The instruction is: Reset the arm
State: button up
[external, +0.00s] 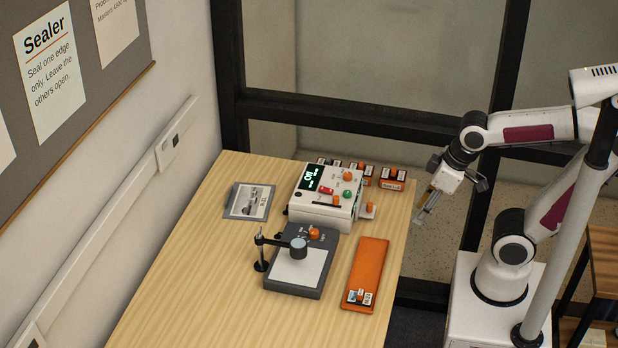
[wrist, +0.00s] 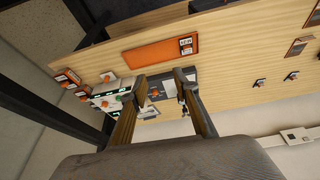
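My gripper (external: 427,207) hangs at the right edge of the wooden table, pointing down, with my arm reaching in from the right. In the wrist view my gripper (wrist: 160,78) shows two long fingers with a clear gap between them. Nothing is held between the fingers. The tabletop and its devices show beyond the fingertips, apart from them.
On the table (external: 180,270) stand a white control box (external: 325,196) with a lit display, a dark device (external: 300,268) with a pale plate, an orange flat case (external: 367,270) and a grey card (external: 249,201). Small labelled blocks (external: 392,179) sit behind. The table's left front is clear.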

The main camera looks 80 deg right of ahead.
jog(key=shift+s+a+r+n+t, duration=0.3)
jog(key=shift+s+a+r+t, duration=0.6)
jog(key=shift+r, duration=0.35)
jog(key=shift+s, duration=0.15)
dwell(0.4)
